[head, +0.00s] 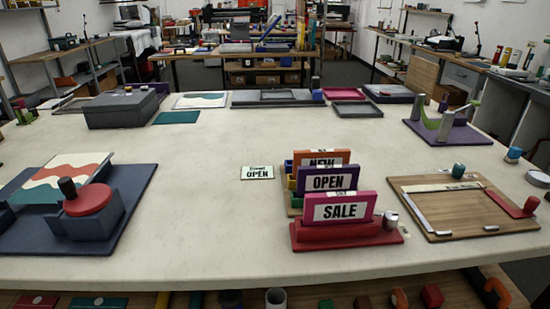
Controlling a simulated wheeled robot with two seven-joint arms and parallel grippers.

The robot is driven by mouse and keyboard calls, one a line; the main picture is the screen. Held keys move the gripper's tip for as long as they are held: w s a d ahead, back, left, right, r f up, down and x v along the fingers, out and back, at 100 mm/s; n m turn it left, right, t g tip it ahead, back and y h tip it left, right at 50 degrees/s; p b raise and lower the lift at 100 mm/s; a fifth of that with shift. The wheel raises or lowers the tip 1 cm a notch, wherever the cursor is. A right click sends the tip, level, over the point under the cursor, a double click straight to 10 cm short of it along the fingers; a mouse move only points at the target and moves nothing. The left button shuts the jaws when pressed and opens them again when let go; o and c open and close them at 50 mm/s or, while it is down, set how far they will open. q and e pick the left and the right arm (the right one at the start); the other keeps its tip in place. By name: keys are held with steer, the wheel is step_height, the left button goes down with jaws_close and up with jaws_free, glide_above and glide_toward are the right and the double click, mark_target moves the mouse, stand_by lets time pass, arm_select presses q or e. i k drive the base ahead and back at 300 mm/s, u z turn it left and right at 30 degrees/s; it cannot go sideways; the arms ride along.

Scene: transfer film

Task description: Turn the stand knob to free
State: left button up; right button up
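A red stand (312,241) on the table, right of centre, holds an upright pink-framed SALE sign (340,209). A small silver knob-like cylinder (391,220) stands at the right end of the red stand; its turn setting is too small to read. Behind it are an OPEN sign in a purple frame (328,181) and an orange-framed sign (315,158), partly hidden. A purple-based stand (460,136) with green and purple uprights is at the back right. I cannot tell which stand the knob of the task belongs to. Neither of my grippers is in view.
A small OPEN card (257,172) lies left of the signs. A wooden board (450,216) with a teal knob and red handle is at the right. A dark blue press-like unit (88,222) with a red disc is at the left. The table's middle-left is clear.

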mark_target(390, 219)
steer(key=k, duration=1.1)
steer(key=z, duration=0.8)
steer(key=i, duration=1.45)
steer(key=u, duration=0.8)
